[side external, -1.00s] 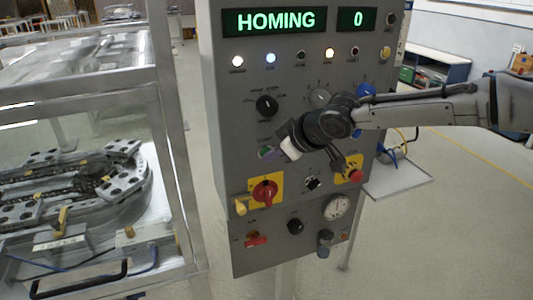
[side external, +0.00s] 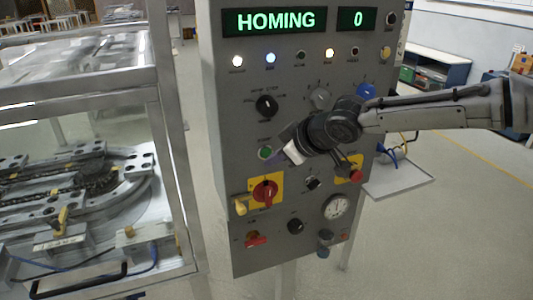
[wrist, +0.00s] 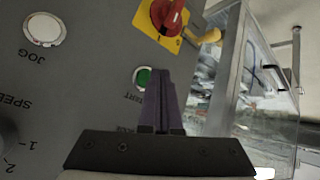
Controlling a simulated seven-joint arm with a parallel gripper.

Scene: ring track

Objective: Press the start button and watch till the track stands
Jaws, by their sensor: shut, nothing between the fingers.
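The grey control panel (side external: 222,170) has a green start button (side external: 265,153), also seen in the wrist view (wrist: 142,78). My gripper (side external: 277,158) is shut and empty, its dark purple fingers just right of the button in the side view. In the wrist view the shut fingertips (wrist: 158,76) overlap the button's edge; the button looks clear of them, but I cannot tell the gap. The display (side external: 275,20) reads HOMING and the counter (side external: 357,19) reads 0. The ring track (side external: 90,190) with its dark carriers lies inside the framed enclosure at left.
A red rotary switch (side external: 265,191) on a yellow plate sits just below the button. A black selector (side external: 266,105) is above it. A red button (side external: 356,176) on yellow is lower right, partly behind my wrist. White, blue and amber lamps are lit. The enclosure's frame post (side external: 172,120) stands left.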

